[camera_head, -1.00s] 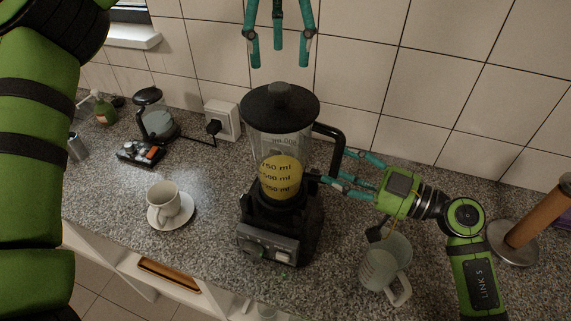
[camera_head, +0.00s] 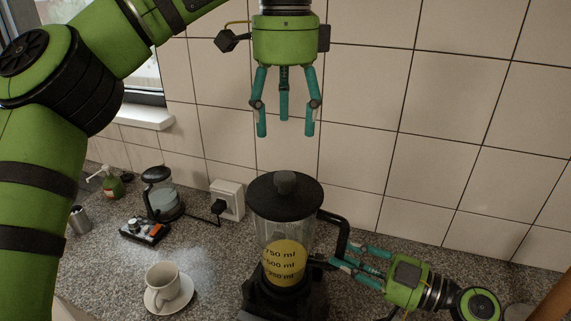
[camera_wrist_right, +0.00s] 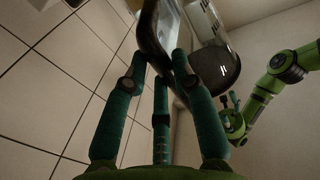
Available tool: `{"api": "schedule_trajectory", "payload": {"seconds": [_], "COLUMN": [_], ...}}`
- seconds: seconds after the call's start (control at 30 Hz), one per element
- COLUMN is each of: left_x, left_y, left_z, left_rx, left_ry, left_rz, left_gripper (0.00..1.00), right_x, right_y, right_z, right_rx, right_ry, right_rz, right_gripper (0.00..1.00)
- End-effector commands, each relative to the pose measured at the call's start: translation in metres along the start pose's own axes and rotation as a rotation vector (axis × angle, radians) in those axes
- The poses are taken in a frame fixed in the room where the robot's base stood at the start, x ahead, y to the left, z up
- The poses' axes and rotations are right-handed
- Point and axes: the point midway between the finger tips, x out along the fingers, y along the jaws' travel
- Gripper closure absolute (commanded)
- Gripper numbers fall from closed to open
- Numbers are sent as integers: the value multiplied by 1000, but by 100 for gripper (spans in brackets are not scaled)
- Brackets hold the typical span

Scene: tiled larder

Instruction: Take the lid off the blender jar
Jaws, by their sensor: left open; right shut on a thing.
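The blender jar (camera_head: 270,232) stands upright on its dark base (camera_head: 262,300) and holds yellow liquid. Its black lid (camera_head: 265,205), with a knob (camera_head: 285,182) in the middle, sits on top. My left gripper (camera_head: 286,130) points down above the lid, open and empty, apart from the knob. My right gripper (camera_head: 338,262) is shut on the jar's black handle (camera_head: 342,232) from the right. In the right wrist view my right gripper's fingers (camera_wrist_right: 160,75) close around the dark handle (camera_wrist_right: 150,38). The lid also shows there (camera_wrist_right: 218,72).
A white cup (camera_head: 163,280) on a saucer (camera_head: 152,302) stands left of the blender. A glass jug (camera_head: 160,195), a small device with knobs (camera_head: 144,231), a soap bottle (camera_head: 112,186) and a wall socket (camera_head: 228,200) are further back left. The tiled wall (camera_head: 450,150) is behind.

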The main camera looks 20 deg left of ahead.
Motion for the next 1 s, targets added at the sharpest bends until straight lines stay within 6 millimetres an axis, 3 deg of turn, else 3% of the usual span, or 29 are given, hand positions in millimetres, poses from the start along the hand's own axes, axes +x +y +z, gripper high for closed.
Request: {"api": "schedule_trajectory", "payload": {"seconds": [0.5,0.7,1.0], "left_x": [90,105,108], "left_y": [0,0,0], "left_z": [1,0,0], "left_rx": [-3,-3,-3], "left_ry": [1,3,2], "left_rz": [-2,-2,-2], "left_gripper": [38,38,38], "right_x": [0,0,0], "right_y": [-1,-2,-2], "right_z": [3,3,4], "right_rx": [3,3,3], "right_ry": [-6,-6,-7], "right_rz": [-4,-4,-5], "right_gripper": [100,100,100]}}
